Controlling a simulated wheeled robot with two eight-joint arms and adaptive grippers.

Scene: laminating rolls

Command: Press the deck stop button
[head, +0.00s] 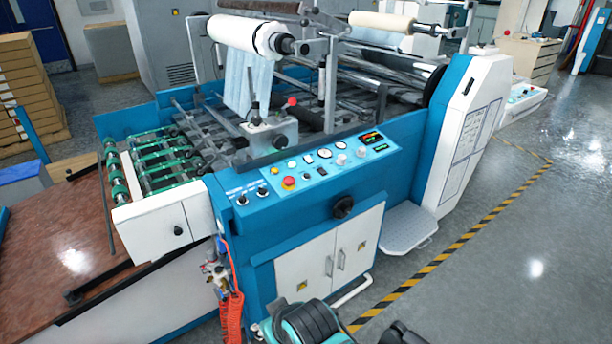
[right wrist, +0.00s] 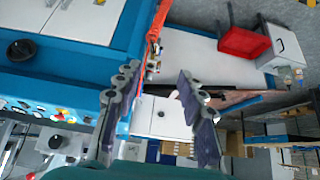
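The machine's blue control panel (head: 315,168) faces me in the middle of the head view. A red mushroom button on a yellow base (head: 289,183) sits at its lower left; I cannot read its label. The same red and yellow button (right wrist: 60,113) shows small at the left in the right wrist view. My right gripper (right wrist: 156,82) is open and empty in that view, its two dark ribbed fingers wide apart. It is apart from the button, which lies left of the fingers. My left gripper is not seen.
Dark knobs (head: 262,191), gauges (head: 325,152) and a lit display (head: 373,139) share the panel. A black handwheel (head: 343,207) juts out below it. A red coiled hose (head: 231,300) hangs at the left corner. Open floor (head: 510,270) lies to the right.

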